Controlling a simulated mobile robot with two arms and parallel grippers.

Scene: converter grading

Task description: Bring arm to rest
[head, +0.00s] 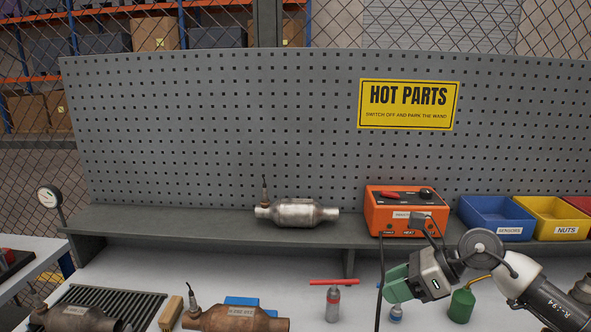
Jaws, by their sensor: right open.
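My right arm (545,298) reaches in from the lower right corner. Its gripper (394,284), with green fingers, is open and points left above the front of the bench. Nothing shows between the fingers. My left gripper is out of view.
A silver converter (297,212) lies on the shelf (190,221). Blue (494,213) and yellow (552,217) bins stand at right. A pegboard (220,120) blocks the back.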

